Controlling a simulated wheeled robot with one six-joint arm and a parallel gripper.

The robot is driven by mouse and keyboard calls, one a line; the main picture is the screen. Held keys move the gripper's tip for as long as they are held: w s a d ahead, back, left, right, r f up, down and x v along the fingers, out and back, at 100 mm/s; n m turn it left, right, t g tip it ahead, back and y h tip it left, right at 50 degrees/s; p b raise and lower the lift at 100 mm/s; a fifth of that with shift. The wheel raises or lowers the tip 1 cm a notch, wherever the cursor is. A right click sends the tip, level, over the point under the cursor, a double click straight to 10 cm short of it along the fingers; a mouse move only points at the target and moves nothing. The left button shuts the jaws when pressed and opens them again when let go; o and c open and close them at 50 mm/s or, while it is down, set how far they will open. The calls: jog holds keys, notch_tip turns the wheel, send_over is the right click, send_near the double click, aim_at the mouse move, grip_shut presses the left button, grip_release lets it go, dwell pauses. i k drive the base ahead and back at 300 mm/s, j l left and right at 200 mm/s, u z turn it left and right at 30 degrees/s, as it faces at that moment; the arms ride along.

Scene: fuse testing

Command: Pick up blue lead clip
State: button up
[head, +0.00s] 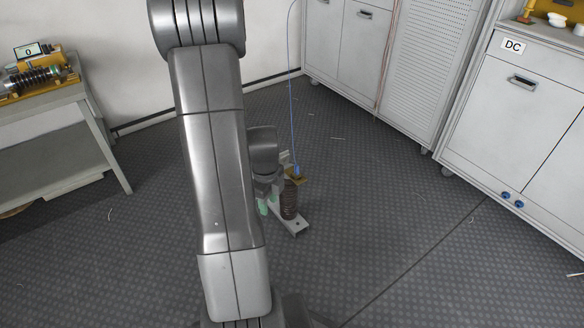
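The blue lead clip (297,169) sits at the brass-coloured top end of a brown ribbed insulator (289,201) on the floor. A thin blue lead (291,95) runs up from the clip and out of the top of the picture. My gripper (267,206), with green fingertips, is low, just left of the insulator and below the clip's height in the picture. It appears apart from the clip. My arm hides part of the gripper, and the finger gap is too small to judge.
The insulator stands on a pale metal base (298,227). A grey table (62,104) with a meter and coil device is at the left. Grey cabinets (345,40) line the back, and a cabinet marked DC (520,120) is at the right. The floor between is mostly clear.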

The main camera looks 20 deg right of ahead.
aim_at(297, 174)
jog(key=i+j, duration=0.15)
jog(key=i, duration=0.3)
jog(key=i+j+z, duration=0.15)
jog(key=i, duration=0.25)
jog(key=i+j, duration=0.15)
jog(key=i, duration=0.3)
jog(key=i+z, duration=0.1)
jog(key=z, duration=1.05)
